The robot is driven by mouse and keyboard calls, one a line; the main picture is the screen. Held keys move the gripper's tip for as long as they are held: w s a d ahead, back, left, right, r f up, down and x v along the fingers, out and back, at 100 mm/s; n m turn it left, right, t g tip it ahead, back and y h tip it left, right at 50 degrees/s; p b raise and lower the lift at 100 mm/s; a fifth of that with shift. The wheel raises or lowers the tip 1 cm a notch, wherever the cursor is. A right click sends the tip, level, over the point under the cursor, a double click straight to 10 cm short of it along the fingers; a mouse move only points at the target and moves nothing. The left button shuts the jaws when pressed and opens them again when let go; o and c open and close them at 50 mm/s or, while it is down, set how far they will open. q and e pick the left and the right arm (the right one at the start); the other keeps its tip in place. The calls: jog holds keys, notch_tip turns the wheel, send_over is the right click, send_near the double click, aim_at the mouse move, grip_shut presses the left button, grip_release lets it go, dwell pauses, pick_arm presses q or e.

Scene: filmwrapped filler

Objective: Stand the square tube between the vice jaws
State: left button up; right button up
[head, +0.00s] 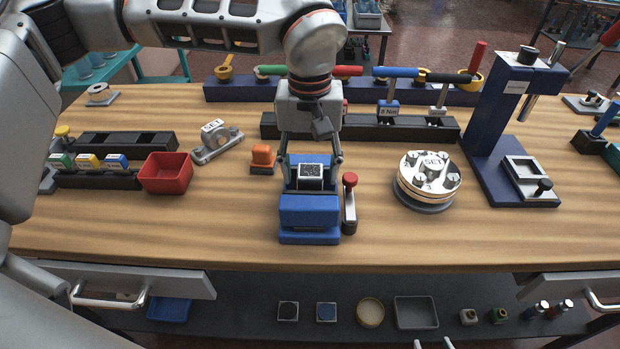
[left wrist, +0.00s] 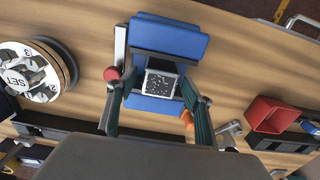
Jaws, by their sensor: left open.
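The blue vice (head: 309,217) stands near the front middle of the table, its red-knobbed lever (head: 350,200) at its right. The square tube (head: 311,172), pale-rimmed with a dark speckled top, stands upright between the jaws. It also shows in the left wrist view (left wrist: 160,84) between the blue blocks. My left gripper (head: 311,163) points down over the vice, open, with one finger on each side of the tube. Whether the jaws touch the tube is unclear. Two pale tips at the bottom edge look like my right gripper (head: 432,344); the rest is cut off.
An orange block (head: 262,158) sits just left of the vice, with a red bin (head: 165,172) further left. A round SET turret (head: 428,181) stands to the right, before a blue press (head: 500,125). Tool racks (head: 385,128) line the back. The front table strip is clear.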

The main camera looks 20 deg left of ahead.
aim_at(310, 170)
pick_arm(q)
notch_tip(310, 170, up, 9)
jog(key=shift+r, duration=0.1)
dwell(0.6)
